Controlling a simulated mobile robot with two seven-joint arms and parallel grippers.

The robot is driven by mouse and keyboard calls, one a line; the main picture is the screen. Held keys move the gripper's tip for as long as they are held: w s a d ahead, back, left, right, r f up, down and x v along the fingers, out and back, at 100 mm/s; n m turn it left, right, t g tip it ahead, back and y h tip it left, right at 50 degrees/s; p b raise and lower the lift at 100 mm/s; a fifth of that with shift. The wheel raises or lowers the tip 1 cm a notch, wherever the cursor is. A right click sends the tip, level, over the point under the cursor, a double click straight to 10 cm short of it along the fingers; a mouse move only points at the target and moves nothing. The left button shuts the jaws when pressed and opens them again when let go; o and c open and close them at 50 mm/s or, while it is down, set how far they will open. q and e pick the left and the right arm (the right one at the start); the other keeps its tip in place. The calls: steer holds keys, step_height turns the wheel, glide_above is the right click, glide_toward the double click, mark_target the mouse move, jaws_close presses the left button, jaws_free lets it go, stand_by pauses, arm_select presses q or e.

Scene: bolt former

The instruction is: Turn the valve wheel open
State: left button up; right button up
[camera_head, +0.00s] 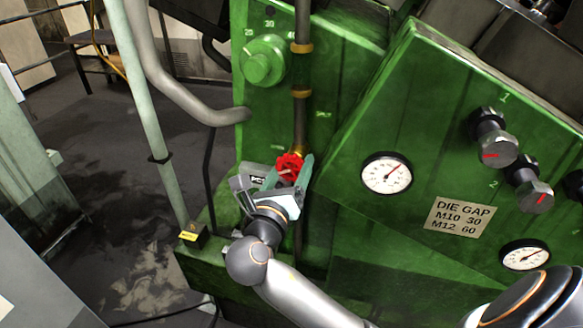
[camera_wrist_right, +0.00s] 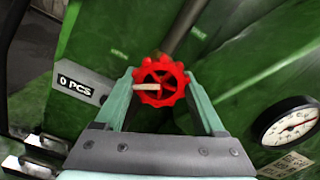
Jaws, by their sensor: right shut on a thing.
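The valve wheel (camera_head: 289,167) is small, red and spoked, with a notched rim. It sits at the lower end of a brown vertical pipe (camera_head: 301,60) on the green machine. My right gripper (camera_head: 290,172) reaches up to it from below, with one teal finger on each side. In the right wrist view the wheel (camera_wrist_right: 159,82) shows between the fingertips of the right gripper (camera_wrist_right: 160,84), which is shut on it. A pale peg-like piece shows across the wheel's left half. My left gripper is not in view.
The green machine (camera_head: 340,215) carries a dial gauge (camera_head: 386,173), a second gauge (camera_head: 525,256), dark knobs (camera_head: 496,140) and a "DIE GAP" plate (camera_head: 460,214). A counter reading "0 PCS" (camera_wrist_right: 76,86) is left of the wheel. A pale post (camera_head: 150,110) stands left; open floor lies beyond.

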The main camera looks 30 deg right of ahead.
steer(key=o, duration=1.3)
steer(key=shift+o, duration=0.2)
